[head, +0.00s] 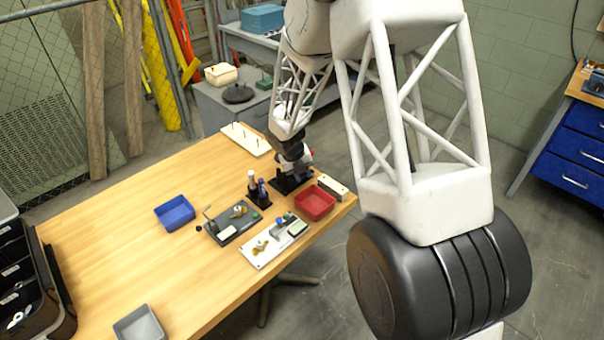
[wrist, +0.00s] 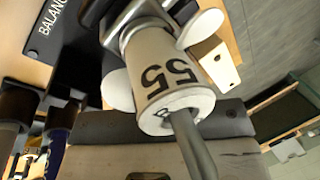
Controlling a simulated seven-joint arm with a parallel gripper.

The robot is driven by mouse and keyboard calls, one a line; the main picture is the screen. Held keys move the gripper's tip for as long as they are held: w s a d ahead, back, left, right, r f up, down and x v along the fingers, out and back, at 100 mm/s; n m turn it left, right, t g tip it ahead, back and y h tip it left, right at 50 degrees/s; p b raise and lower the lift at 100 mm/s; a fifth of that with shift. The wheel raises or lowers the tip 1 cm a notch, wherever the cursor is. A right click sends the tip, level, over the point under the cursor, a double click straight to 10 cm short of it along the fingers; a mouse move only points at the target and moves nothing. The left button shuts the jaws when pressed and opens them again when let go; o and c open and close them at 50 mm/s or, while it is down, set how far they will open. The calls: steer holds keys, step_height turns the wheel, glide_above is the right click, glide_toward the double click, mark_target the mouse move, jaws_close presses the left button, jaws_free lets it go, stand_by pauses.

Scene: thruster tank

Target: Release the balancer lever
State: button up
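The dark balancer stand (head: 287,183) is at the far right end of the wooden table in the head view. In the wrist view, its dark plate (wrist: 45,30) shows part of a label, "BALANC". A cream cylinder marked "55" (wrist: 165,75) fills the middle, with a grey rod (wrist: 192,145) extending from its near end towards the camera. White rounded pieces flank the cylinder. My gripper (head: 297,162) is low over the stand, close to it. Its fingertips are not clearly seen, so I cannot tell whether they touch or hold anything. I cannot tell which part is the lever.
A red tray (head: 315,203) and a holder with dark bottles (head: 258,192) stand close to the stand. A blue tray (head: 175,213), two fixture boards and a pegged white board (head: 247,139) are also on the table. The table's left middle is clear.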

jaws_close()
steer(key=shift+w+d+r+g, duration=0.1)
steer(key=shift+d+r+g, duration=0.05)
steer(key=shift+g, duration=0.15)
steer(key=shift+w+d+r+y, duration=0.1)
steer(key=shift+y, duration=0.4)
steer(key=shift+g, duration=0.3)
steer(key=o, duration=0.6)
jaws_free()
steer(key=shift+r, duration=0.15)
steer(key=shift+a+r, duration=0.25)
steer(key=shift+r, duration=1)
steer(key=shift+a+r, duration=0.25)
steer(key=shift+r, duration=0.95)
steer(key=shift+a+r, duration=0.25)
steer(key=shift+r, duration=1)
